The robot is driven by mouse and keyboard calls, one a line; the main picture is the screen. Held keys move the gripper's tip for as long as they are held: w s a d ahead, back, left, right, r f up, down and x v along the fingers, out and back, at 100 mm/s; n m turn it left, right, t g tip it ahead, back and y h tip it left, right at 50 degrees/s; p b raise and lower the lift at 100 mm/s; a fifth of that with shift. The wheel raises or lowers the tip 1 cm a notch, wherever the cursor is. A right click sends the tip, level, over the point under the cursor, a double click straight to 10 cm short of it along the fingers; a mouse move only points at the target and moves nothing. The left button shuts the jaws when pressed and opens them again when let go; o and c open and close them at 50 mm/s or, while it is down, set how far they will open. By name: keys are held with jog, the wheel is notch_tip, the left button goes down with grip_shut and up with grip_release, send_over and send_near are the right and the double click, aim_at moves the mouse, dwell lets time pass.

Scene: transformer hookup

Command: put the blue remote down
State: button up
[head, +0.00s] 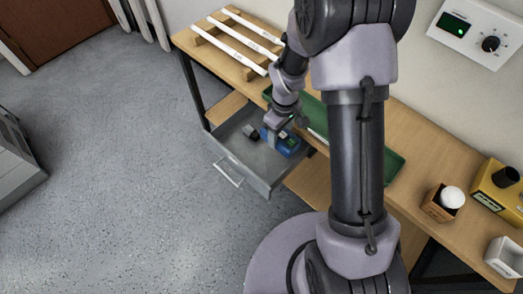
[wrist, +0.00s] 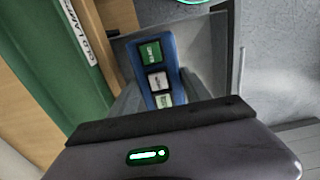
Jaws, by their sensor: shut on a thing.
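The blue remote (head: 289,145) is in or just above the open grey drawer (head: 229,165), towards the drawer's right side in the head view. In the wrist view the blue remote (wrist: 170,48) shows its face with green and white labelled keys. My gripper (head: 272,137) points down into the drawer and is shut on the remote. Its fingertips are partly hidden in both views. I cannot tell whether the remote touches the drawer floor.
A small dark object (head: 251,132) lies in the drawer, left of the remote. A green tray (head: 394,163) lies on the wooden bench (head: 413,128) behind my arm. White labelled strips (head: 237,43) lie on a rack at the bench's left end. The drawer's front left floor looks clear.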

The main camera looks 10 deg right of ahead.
notch_tip(320, 180, down, 10)
jog(key=b, duration=0.4)
jog(key=o, duration=1.5)
jog(key=shift+w, duration=0.1)
jog(key=shift+o, duration=0.2)
jog(key=p, duration=0.6)
send_near(279, 141)
jog(key=f, duration=0.2)
jog(key=w+f, duration=0.1)
jog(key=w+d+f, duration=0.1)
jog(key=f, duration=0.1)
jog(key=shift+w+f, duration=0.15)
jog(key=shift+f, duration=0.15)
notch_tip(279, 141, up, 11)
jog(key=s+a+m+t, duration=0.1)
jog(key=s+m+t, duration=0.1)
jog(key=m, duration=0.1)
jog(key=s+a+r+m+t+y, duration=0.1)
jog(key=s+a+r+m+t, duration=0.1)
jog(key=s+r+m, duration=0.2)
jog(key=s+a+r+m+t+y, duration=0.1)
jog(key=s+r+m, duration=0.3)
jog(key=s+r, duration=0.7)
jog(key=shift+s+a+m+t, duration=0.3)
jog(key=shift+s+a+t, duration=0.1)
jog(key=shift+s, duration=0.45)
